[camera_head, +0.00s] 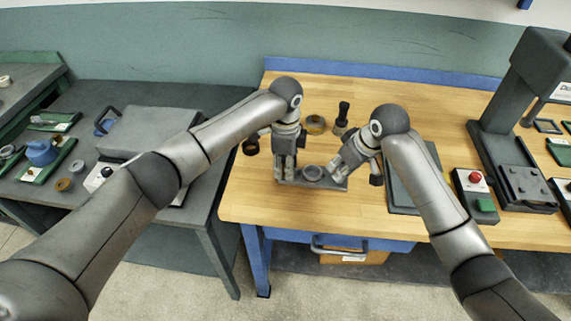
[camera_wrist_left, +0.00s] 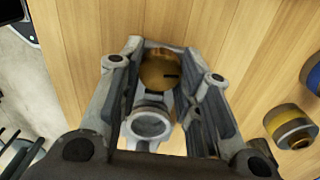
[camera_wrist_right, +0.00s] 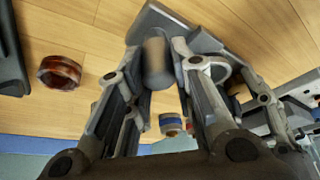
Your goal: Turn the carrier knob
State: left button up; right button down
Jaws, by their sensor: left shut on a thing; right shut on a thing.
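The grey carrier fixture (camera_head: 332,184) lies on the wooden bench, with a round grey ring (camera_head: 312,173) at its middle. My left gripper (camera_head: 286,176) points down at the fixture's left end. In the left wrist view its fingers are closed around a round brass knob (camera_wrist_left: 158,70) with a dark slot, apparently the carrier knob. The ring also shows there (camera_wrist_left: 150,124). My right gripper (camera_head: 338,172) reaches in tilted at the fixture's right end. In the right wrist view it is shut on a grey cylinder (camera_wrist_right: 157,62). The knob is hidden in the head view.
A dark mat (camera_head: 408,200), a red-button box (camera_head: 474,182) and a press (camera_head: 520,100) are to the right. The bench's front left is clear.

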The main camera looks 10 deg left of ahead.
pick_arm(q)
jog(key=shift+n, duration=0.8)
jog(key=shift+c, duration=0.2)
jog(key=o, duration=1.1)
jog(key=shift+c, duration=0.2)
jog(key=shift+r, duration=0.15)
notch_tip(320, 180, up, 12)
